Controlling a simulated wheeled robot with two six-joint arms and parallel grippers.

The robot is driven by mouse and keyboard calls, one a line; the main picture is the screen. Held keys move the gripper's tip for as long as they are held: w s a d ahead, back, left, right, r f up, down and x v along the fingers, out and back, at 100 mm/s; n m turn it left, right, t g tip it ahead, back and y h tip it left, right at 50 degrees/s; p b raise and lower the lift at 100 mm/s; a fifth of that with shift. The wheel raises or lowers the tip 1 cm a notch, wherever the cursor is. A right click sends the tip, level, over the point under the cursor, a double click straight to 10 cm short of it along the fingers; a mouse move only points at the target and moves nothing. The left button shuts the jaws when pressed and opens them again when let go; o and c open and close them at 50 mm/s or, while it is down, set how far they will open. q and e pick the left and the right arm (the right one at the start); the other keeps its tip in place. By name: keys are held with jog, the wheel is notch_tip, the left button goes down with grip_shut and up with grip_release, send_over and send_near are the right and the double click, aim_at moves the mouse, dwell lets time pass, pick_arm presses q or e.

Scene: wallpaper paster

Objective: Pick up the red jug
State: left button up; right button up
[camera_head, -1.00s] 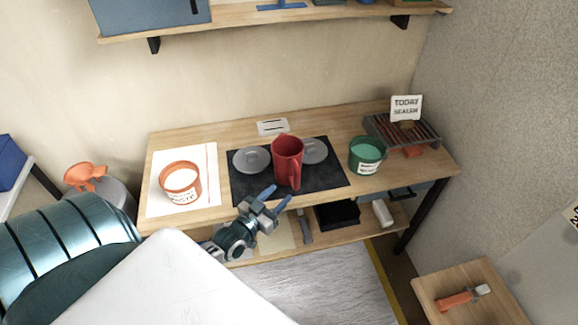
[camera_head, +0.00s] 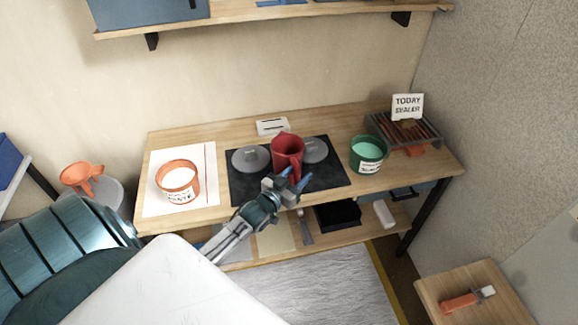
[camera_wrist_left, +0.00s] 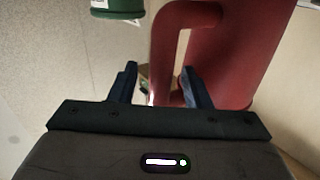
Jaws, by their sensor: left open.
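The red jug (camera_head: 287,148) stands upright on the black mat (camera_head: 325,178) on the bench, between two grey discs. My left gripper (camera_head: 295,179) is at the jug's front, its fingers covering the jug's lower part in the head view. In the left wrist view my left gripper (camera_wrist_left: 160,85) is open. The jug (camera_wrist_left: 235,45) fills the upper right there, and its handle (camera_wrist_left: 165,50) reaches down between the two fingers. Whether the fingers touch the handle I cannot tell. My right gripper is not in view.
A green tub (camera_head: 368,153) stands right of the mat, with a metal rack (camera_head: 403,131) beyond it. An orange-rimmed tub of white paste (camera_head: 179,182) stands on a white sheet at the left. A shelf (camera_head: 270,12) hangs above. A lower shelf holds several items.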

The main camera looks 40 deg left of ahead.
pick_arm(q)
grip_shut()
jog(key=shift+r, duration=0.2)
